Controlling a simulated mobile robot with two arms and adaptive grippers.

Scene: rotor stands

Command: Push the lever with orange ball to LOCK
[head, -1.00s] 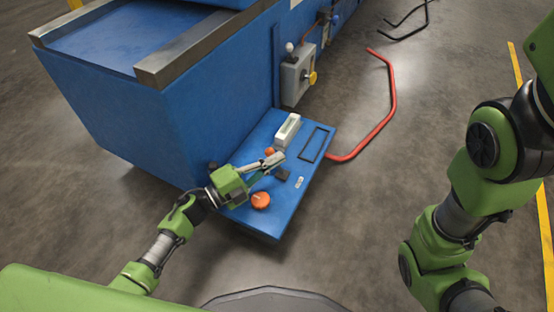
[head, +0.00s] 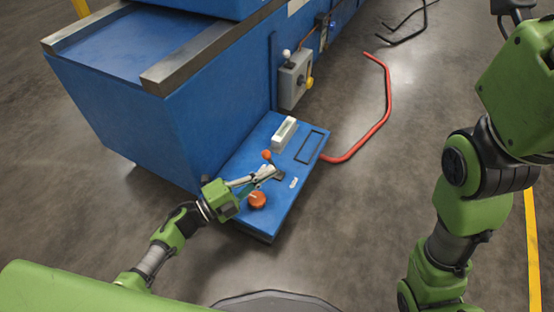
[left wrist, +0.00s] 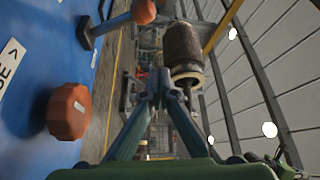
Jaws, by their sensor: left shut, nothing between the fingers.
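The lever's orange ball (head: 267,154) stands above the blue panel (head: 303,170), just beyond my left gripper's fingers in the head view. In the left wrist view the orange ball (left wrist: 143,11) is at the top edge, on a rod running left to a dark base (left wrist: 86,34). My left gripper (head: 270,171) is shut and empty, low over the panel. Its fingers (left wrist: 161,88) lie below the ball in the wrist view, with a visible gap. No LOCK marking is readable.
An orange knob (head: 257,199) sits on the panel near my left fingers. A white box (head: 284,134) and a black rectangular outline (head: 310,146) are farther back. A grey switch box (head: 295,80) is on the machine. A red bent rail (head: 385,105) stands right of the panel.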

